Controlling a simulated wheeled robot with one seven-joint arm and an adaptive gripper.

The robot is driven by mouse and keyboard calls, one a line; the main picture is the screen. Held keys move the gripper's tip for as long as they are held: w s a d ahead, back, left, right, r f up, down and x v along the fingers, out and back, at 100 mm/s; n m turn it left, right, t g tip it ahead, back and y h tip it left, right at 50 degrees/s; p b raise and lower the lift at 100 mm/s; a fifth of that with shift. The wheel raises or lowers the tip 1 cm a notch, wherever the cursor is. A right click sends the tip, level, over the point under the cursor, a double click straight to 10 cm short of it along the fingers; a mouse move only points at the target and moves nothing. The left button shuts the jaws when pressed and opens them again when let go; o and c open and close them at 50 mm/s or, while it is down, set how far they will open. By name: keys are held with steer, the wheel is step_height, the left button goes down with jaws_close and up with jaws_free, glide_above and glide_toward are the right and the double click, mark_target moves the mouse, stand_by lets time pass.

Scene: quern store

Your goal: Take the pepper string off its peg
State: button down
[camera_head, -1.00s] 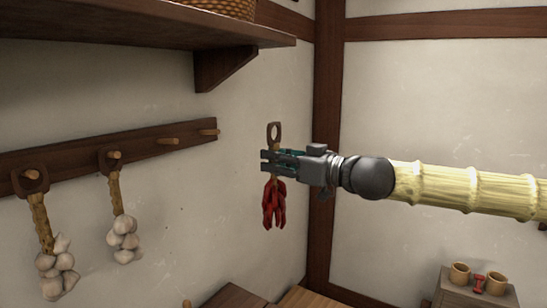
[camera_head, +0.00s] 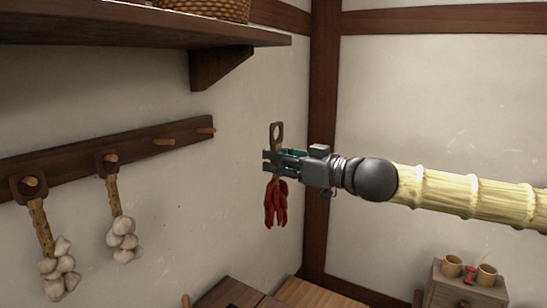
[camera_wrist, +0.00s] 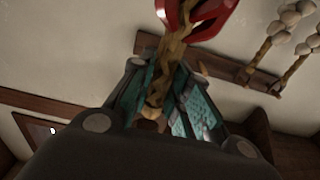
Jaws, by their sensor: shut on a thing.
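The pepper string (camera_head: 276,203) hangs from my gripper (camera_head: 276,161), its red peppers below the jaws and its wooden ring above them. My gripper is shut on its braided stem. The string is off the pegs, in the air to the right of the peg rail (camera_head: 135,147). In the wrist view the braided stem (camera_wrist: 168,62) runs between the teal finger pads, with part of the red peppers at the top edge. The rail's two right pegs (camera_head: 163,142) are bare.
Two garlic strings (camera_head: 122,235) hang on the rail's left pegs. A shelf (camera_head: 140,25) with a basket juts out above, held by a bracket (camera_head: 219,69). A small cabinet (camera_head: 458,291) with two cups stands at lower right. The wall around my gripper is clear.

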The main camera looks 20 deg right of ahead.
steer(key=shift+s+d+r+p, duration=0.1)
steer(key=shift+s+d+p, duration=0.2)
steer(key=shift+s+p, duration=0.3)
steer(key=shift+s+d, duration=0.1)
steer(key=shift+s, duration=0.05)
steer(key=shift+s, duration=0.1)
steer(key=shift+v, duration=2.95)
